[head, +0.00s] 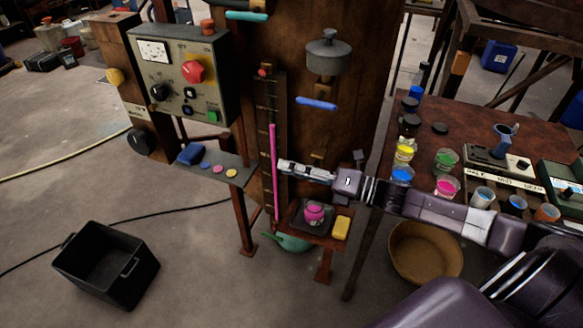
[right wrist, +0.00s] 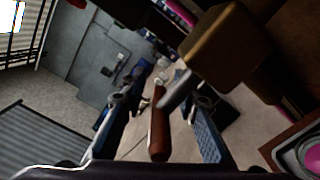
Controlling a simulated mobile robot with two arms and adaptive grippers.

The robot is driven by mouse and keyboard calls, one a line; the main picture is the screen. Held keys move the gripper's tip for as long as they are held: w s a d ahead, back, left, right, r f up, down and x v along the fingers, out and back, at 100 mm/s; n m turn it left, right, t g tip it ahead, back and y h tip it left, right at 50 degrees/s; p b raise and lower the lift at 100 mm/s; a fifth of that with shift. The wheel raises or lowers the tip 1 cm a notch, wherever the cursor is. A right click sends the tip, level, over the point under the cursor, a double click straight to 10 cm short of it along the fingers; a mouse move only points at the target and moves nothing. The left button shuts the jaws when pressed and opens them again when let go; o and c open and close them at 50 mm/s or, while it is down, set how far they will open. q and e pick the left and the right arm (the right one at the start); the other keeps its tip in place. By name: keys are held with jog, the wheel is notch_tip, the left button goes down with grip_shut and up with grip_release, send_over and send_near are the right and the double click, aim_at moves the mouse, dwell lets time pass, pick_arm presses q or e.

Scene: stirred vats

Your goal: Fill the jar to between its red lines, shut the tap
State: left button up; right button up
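The jar (head: 314,213), with pink contents, stands on a small dark plate on a low shelf below the tap. Its red lines are too small to make out, so I cannot tell its level against them. The brass tap (head: 320,157) on the rusty vat (head: 340,120) is partly hidden by my right gripper. In the right wrist view the tap body (right wrist: 228,48) is close, and its red-brown lever (right wrist: 158,130) lies between the fingers. My right gripper (head: 284,167) is open (right wrist: 162,125), with gaps on both sides of the lever. My left gripper is not in view.
A control box (head: 180,75) and a tall gauge with a pink column (head: 273,170) stand left of the tap. A yellow sponge (head: 341,228) lies beside the jar. A table (head: 480,125) with paint cups is at right. A black bin (head: 106,262) stands on open floor.

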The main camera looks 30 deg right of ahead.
jog(key=shift+c, duration=0.3)
grip_shut()
jog(key=f+g+h+p, duration=0.1)
jog(key=p, duration=0.2)
jog(key=f+g+h+p, duration=0.1)
jog(key=g+p, duration=0.1)
jog(key=p, duration=0.2)
jog(key=shift+s+d+g+h, duration=0.1)
jog(key=shift+g+h, duration=0.2)
